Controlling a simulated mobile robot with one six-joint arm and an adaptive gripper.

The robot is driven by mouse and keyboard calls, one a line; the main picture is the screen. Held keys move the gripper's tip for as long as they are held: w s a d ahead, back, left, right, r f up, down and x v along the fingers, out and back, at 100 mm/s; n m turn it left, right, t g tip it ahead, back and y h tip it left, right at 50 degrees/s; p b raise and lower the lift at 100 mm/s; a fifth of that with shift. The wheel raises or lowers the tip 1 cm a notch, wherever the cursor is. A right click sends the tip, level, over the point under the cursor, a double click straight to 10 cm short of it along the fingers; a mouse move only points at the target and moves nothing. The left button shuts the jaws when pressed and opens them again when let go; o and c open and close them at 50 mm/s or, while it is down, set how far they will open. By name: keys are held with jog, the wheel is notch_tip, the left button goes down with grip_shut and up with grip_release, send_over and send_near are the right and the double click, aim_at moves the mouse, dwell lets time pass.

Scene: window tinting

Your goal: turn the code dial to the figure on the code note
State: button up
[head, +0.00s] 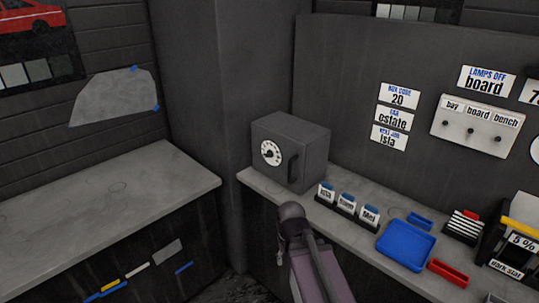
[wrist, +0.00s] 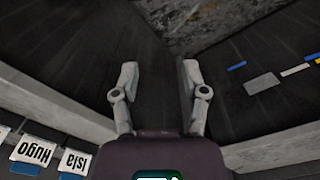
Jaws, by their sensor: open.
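The code dial (head: 271,152) is a white round dial with a dark centre on the front of a dark grey box (head: 303,141), which stands at the left end of the right-hand bench. The figure under its pointer is too small to read. The code note (head: 399,96) is a white card on the back wall reading "BOX CODE 20". My gripper (wrist: 158,80) is open and empty in the wrist view, pointing down over the dark floor between the benches. It is apart from the dial. In the head view my arm is in front of the right-hand bench, below the box.
Name tags in a holder (head: 347,205), a blue tray (head: 405,246) and a red tray (head: 447,273) lie along the right-hand bench. The left bench (head: 100,205) is mostly clear. A dark handle (head: 293,168) sits beside the dial.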

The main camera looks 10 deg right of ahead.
jog(key=shift+d, duration=0.3)
jog(key=o, duration=0.4)
jog(key=shift+w+d, duration=0.1)
jog(key=w+d+n+t+h+b, duration=0.25)
jog(key=w+n+h+b, duration=0.45)
jog(key=w+n, duration=1.1)
jog(key=w+a+r+n+t+h+b, duration=0.1)
jog(key=w+a+r+n+t+h, duration=0.3)
jog(key=w, duration=0.5)
jog(key=w+a+r+n+t+h+b, duration=0.1)
jog(key=w+a+r+n+t+h, duration=0.2)
jog(key=w+a+n, duration=0.6)
notch_tip(320, 180, up, 2)
jog(key=shift+w+r+t+h, duration=0.1)
jog(key=shift+w+t+h, duration=0.35)
jog(key=shift+w, duration=0.35)
jog(key=shift+w+d, duration=0.1)
jog(key=shift+d, duration=0.05)
